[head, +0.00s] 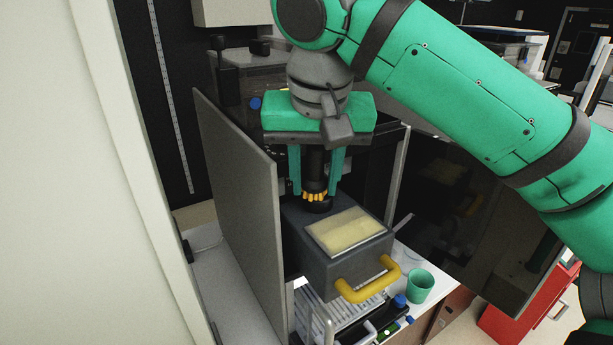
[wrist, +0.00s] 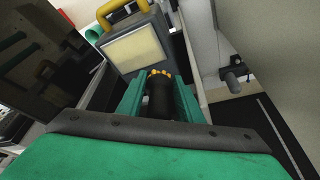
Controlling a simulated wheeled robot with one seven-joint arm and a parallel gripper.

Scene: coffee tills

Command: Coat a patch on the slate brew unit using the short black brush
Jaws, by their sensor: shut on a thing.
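The slate brew unit (head: 320,262) is a dark grey block with a yellow handle (head: 367,281) on its front. A pale yellow patch (head: 349,231) in a light frame lies on its top; it also shows in the wrist view (wrist: 132,49). My gripper (head: 316,178) points down over the rear of the unit, behind the patch. Its green fingers are shut on the short black brush (head: 316,200), which has a ring of yellow-orange pieces near its lower end. The brush also shows between the fingers in the wrist view (wrist: 159,97). I cannot tell whether its tip touches the unit.
A grey panel (head: 238,200) stands close on the left of the unit, and a dark door (head: 470,220) stands open on the right. A green cup (head: 419,286) stands on the white counter at front right. A slatted tray (head: 335,312) sits below the unit.

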